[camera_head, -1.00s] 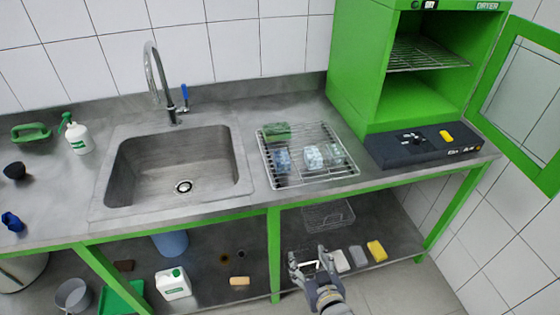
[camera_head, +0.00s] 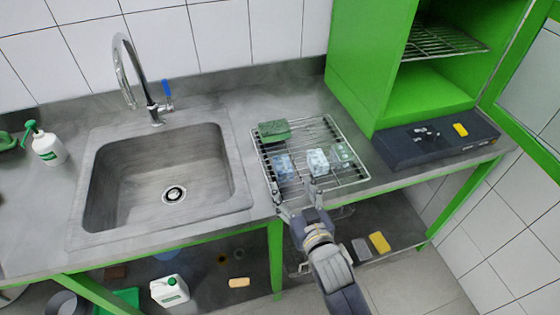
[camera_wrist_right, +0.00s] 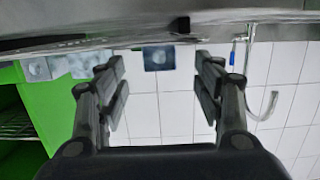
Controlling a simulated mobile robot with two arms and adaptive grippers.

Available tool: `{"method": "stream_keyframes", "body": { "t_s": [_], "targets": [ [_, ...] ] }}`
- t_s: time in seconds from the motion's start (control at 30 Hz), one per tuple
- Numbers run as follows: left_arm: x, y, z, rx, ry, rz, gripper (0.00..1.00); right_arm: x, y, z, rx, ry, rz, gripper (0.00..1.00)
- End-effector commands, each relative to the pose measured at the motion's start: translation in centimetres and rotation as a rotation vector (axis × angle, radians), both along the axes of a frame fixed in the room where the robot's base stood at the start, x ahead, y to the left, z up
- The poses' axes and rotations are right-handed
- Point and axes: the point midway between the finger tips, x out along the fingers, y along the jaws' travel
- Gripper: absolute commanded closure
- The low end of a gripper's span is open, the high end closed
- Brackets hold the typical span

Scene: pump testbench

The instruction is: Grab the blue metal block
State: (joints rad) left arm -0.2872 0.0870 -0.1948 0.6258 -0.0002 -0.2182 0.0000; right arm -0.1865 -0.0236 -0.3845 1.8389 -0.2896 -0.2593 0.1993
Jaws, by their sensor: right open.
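A blue metal block (camera_head: 281,166) lies on the wire rack (camera_head: 350,184) on the counter, toward the rack's left side. My right gripper (camera_head: 296,193) is open and empty at the rack's front edge, just in front of the blue block and apart from it. In the right wrist view, which is upside down, the blue block (camera_wrist_right: 158,58) shows beyond and between the two open fingers (camera_wrist_right: 160,92). My left gripper is not in view.
A pale blue-white block (camera_head: 317,161), a greenish clear block (camera_head: 342,153) and a green block (camera_head: 274,131) share the rack. The sink (camera_head: 160,175) is to the left. A green dryer (camera_head: 350,75) and a dark control box (camera_head: 436,140) stand to the right.

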Motion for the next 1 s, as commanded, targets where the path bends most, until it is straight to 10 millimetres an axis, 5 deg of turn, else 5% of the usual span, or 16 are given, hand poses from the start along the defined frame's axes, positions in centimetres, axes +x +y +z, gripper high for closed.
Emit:
{"method": "stream_keyframes", "body": {
  "t_s": [0.3, 0.7, 1.0],
  "targets": [
    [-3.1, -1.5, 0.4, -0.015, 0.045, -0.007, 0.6, 4.0, 1.3, -0.4, 0.0, -0.001, 0.0, 0.38],
    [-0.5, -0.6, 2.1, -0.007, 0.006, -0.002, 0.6, 8.1, 2.4, 0.2, 0.0, 0.0, -0.001, 0.38],
    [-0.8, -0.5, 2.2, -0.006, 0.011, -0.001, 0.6, 9.5, 2.9, -0.2, 0.0, -0.001, 0.0, 0.38]
  ]
}}
